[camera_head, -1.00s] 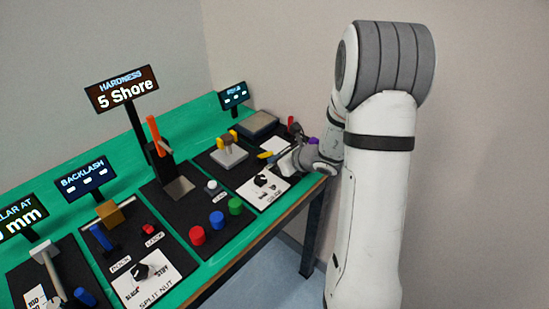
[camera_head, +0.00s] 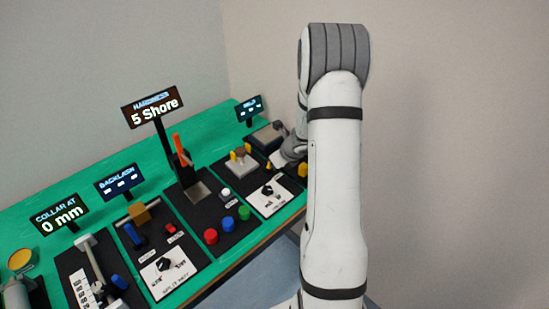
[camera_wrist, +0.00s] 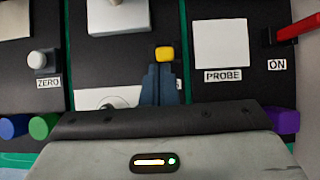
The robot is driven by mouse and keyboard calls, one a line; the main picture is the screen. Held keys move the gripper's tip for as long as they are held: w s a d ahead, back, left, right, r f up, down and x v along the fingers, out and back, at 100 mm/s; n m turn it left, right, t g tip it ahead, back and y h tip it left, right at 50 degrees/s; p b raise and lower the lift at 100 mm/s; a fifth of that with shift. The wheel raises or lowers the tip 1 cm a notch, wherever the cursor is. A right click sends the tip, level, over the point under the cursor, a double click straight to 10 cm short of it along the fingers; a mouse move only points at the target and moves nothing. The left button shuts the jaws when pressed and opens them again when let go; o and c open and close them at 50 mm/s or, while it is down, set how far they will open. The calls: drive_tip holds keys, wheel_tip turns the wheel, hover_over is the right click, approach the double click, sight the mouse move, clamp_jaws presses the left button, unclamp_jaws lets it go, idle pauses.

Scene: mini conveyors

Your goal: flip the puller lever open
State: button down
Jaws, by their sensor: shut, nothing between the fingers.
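My gripper (camera_wrist: 161,78) is shut and empty in the wrist view, its two dark blue-grey fingers together over the black panel. A yellow knob or lever tip (camera_wrist: 164,53) shows just past the fingertips; I cannot tell whether they touch it. No label reading puller is legible, so I cannot tell for sure which part is the puller lever. My arm hides part of the panels there, and my fingers are not clear in that view.
In the wrist view a red lever (camera_wrist: 300,28) stands at the right above an ON label, beside a white PROBE plate (camera_wrist: 221,43). A ZERO button (camera_wrist: 42,60) is at the left. Green and purple (camera_wrist: 281,122) knobs flank my gripper. An orange lever (camera_head: 181,150) stands mid-bench.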

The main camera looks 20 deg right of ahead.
drive_tip(key=shift+w, duration=0.2)
drive_tip(key=shift+r, duration=0.1)
drive_tip(key=shift+d+r, duration=0.1)
drive_tip(key=shift+r+p, duration=0.6)
drive_tip(key=shift+r, duration=0.1)
